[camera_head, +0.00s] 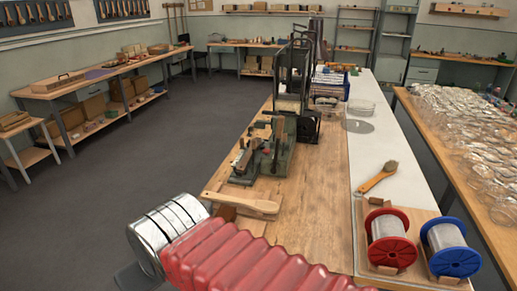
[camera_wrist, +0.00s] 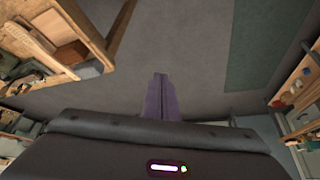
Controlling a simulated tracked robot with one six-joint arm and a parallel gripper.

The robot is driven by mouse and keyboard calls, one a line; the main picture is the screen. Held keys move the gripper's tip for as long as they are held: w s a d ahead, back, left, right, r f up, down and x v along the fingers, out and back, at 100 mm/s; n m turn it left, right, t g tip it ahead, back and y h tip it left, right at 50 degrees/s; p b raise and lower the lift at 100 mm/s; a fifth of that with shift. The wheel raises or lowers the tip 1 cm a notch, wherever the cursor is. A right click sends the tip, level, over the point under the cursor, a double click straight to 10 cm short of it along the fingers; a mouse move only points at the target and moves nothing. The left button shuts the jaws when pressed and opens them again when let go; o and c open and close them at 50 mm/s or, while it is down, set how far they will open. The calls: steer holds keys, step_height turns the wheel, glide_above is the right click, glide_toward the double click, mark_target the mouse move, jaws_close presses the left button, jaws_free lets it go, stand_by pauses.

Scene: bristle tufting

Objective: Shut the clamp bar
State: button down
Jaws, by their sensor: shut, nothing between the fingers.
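A dark green metal fixture (camera_head: 266,150) stands on the wooden bench in the head view. It has upright metal parts and brownish blocks on it. I cannot tell which of its parts is the clamp bar, or whether that bar is up or down. My gripper (camera_wrist: 158,98) shows in the wrist view as two purple fingers held together, empty, with grey floor beyond them. The fixture cannot be made out in the wrist view. In the head view my gripper cannot be made out; my red ribbed arm covers the near end of the bench.
A paddle-shaped wooden piece (camera_head: 243,202) lies in front of the fixture. A tall dark frame (camera_head: 292,88) stands behind it. On the right are a brush (camera_head: 377,177), a red spool (camera_head: 390,240) and a blue spool (camera_head: 450,247). The floor (camera_head: 130,190) left of the bench is clear.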

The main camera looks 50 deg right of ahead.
steer(key=w+d+m+t+h, duration=0.4)
steer(key=w+d+m, duration=0.7)
steer(key=w+d, duration=0.95)
steer(key=w+d+f+m+h, duration=0.2)
steer(key=d+m, duration=0.1)
steer(key=d, duration=0.5)
steer(key=w+d+f+m+t+h, duration=0.15)
steer(key=d+m, duration=0.25)
steer(key=d, duration=0.5)
steer(key=w+d+f+m+h, duration=0.2)
steer(key=d+m, duration=0.1)
steer(key=d, duration=0.5)
steer(key=s+d+f+m+h, duration=0.2)
steer(key=s+d+f+m, duration=0.1)
steer(key=d, duration=0.4)
steer(key=s+d+f+m+h, duration=0.3)
steer(key=s+d+f+m, duration=0.1)
steer(key=d, duration=0.4)
steer(key=shift+s+d, duration=0.15)
steer(key=shift+s, duration=0.15)
steer(key=shift+w+g, duration=0.1)
steer(key=shift+g, duration=0.15)
